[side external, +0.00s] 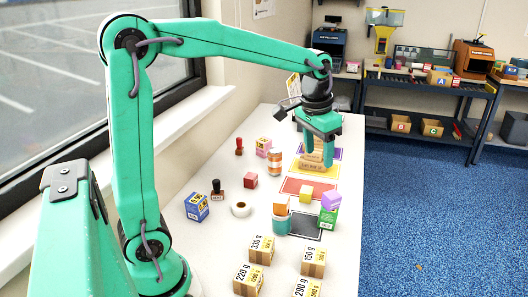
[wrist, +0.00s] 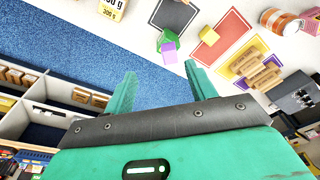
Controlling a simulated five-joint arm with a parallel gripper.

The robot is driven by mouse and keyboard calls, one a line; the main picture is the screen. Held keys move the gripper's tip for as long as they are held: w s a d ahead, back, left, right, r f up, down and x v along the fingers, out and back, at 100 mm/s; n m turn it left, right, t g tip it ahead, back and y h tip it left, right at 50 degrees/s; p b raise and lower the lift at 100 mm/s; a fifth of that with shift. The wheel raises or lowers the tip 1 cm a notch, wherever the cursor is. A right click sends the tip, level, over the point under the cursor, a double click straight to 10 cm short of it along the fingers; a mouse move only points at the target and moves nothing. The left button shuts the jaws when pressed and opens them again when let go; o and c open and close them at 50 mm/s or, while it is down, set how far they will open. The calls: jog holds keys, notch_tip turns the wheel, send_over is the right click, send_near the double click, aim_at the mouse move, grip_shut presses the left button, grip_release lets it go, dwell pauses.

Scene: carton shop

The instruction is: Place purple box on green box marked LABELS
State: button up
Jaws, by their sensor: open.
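The purple box (side external: 331,199) sits on top of the green box (side external: 327,219), near the right edge of the white table. It looks turned a little relative to the green box. The green box has lettering too small to read. The wrist view also shows the purple box (wrist: 170,52) and, partly behind it, the green box (wrist: 166,37). My gripper (side external: 319,155) is raised beyond them, farther along the table. In the wrist view my gripper (wrist: 161,82) has its two fingers wide apart with nothing between them, and both boxes are clear of it.
A teal cup (side external: 281,222), an orange-and-white can (side external: 274,162) and a white cup (side external: 241,209) stand nearby. Weight-marked cartons (side external: 313,262) fill the near end. Wooden pieces (wrist: 262,72) lie on mats.

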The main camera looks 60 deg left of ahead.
jog(key=s+d+t, duration=0.2)
jog(key=s+t, duration=0.1)
jog(key=s, duration=1.5)
jog(key=shift+d+f+t, duration=0.2)
jog(key=shift+f+t, duration=0.2)
